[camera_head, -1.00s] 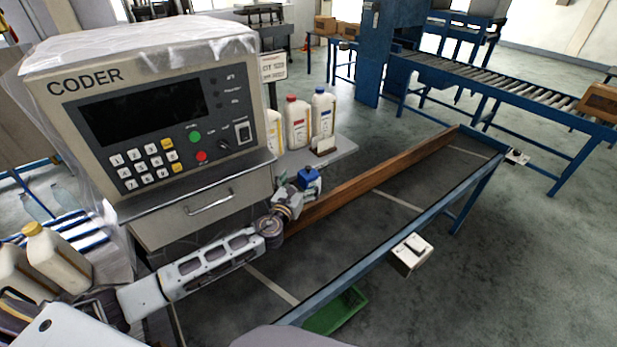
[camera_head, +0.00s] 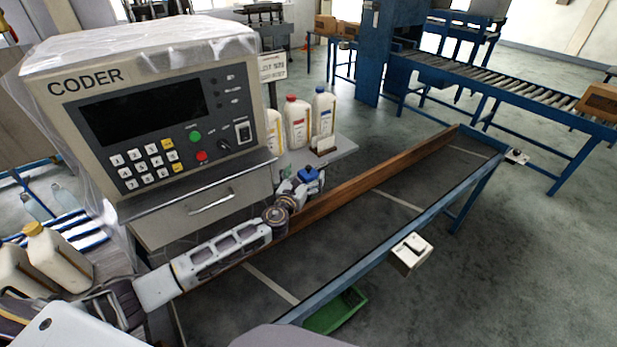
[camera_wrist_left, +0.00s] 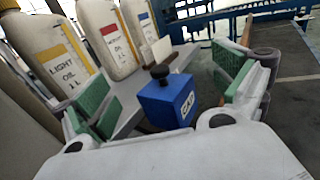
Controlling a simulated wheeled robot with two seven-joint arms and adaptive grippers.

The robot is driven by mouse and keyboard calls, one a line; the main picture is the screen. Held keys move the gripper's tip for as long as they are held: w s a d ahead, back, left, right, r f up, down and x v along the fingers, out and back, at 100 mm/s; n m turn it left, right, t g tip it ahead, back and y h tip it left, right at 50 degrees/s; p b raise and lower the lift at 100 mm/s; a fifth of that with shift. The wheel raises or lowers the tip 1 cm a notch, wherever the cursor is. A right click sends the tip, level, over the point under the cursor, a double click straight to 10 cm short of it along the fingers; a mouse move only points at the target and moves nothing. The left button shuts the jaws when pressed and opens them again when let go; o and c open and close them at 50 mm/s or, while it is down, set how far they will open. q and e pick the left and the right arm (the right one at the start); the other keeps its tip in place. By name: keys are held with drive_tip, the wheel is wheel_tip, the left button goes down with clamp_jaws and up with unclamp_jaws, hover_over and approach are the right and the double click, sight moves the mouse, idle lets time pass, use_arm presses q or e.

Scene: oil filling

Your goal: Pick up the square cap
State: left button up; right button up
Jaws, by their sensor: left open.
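The square cap is a blue box-shaped block (camera_wrist_left: 167,104) with a black knob on top and a pale label on its side. In the left wrist view it stands between the two green-padded fingers of my left gripper (camera_wrist_left: 166,98), with space on both sides. In the head view the blue cap (camera_head: 308,175) shows just beyond the end of my left arm. My left gripper (camera_head: 296,184) is open around the cap and partly hidden there by its own wrist. My right gripper does not show.
Oil bottles with yellow, red (camera_head: 297,122) and blue caps stand behind on a grey shelf (camera_head: 340,149) beside a small white card block. The coder machine (camera_head: 150,115) stands at left. A blue-framed conveyor with a brown rail (camera_head: 370,180) runs along the right.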

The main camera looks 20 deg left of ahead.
sight(307, 169)
use_arm(q)
drive_tip(key=shift+w+f, duration=0.15)
drive_tip(key=shift+w, duration=1.9)
drive_tip(key=c, duration=1.1)
